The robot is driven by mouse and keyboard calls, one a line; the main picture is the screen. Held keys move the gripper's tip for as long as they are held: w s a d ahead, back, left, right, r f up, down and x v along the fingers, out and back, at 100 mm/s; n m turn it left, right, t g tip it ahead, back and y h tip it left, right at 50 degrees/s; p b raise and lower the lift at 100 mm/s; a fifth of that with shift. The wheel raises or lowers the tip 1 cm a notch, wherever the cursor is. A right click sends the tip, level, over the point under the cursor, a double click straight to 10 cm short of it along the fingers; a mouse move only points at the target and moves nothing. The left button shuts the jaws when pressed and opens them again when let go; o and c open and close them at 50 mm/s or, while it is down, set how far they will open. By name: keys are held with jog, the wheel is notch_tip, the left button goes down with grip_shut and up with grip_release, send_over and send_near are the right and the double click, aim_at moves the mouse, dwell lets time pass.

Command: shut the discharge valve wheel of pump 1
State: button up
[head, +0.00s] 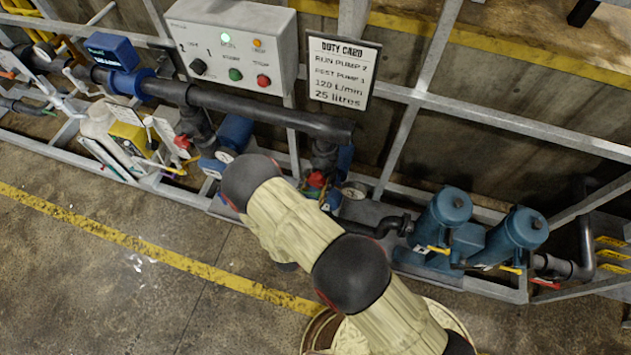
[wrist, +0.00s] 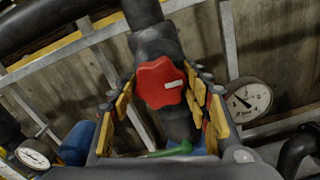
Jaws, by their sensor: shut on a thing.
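A red lobed valve wheel (wrist: 160,83) with a white pointer mark sits on a dark upright pipe in the wrist view. My gripper (wrist: 161,95) has its yellow-padded fingers on both sides of this wheel and is shut on it. The white mark lies nearly level, tilted slightly. In the head view the wheel (head: 316,179) shows just beyond my arm; my arm hides much of the area around it. No label shows which pump it belongs to. Another red wheel (head: 182,141) is on the pipe branch farther left.
A control box (head: 232,45) has a lit green lamp. The duty card (head: 340,72) reads run pump 2, rest pump 1. A gauge (wrist: 247,100) is right of my gripper, another gauge (wrist: 33,155) left. Blue canisters (head: 448,212) stand right. The floor in front is open.

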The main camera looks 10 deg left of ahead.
jog(key=shift+c, duration=1.2)
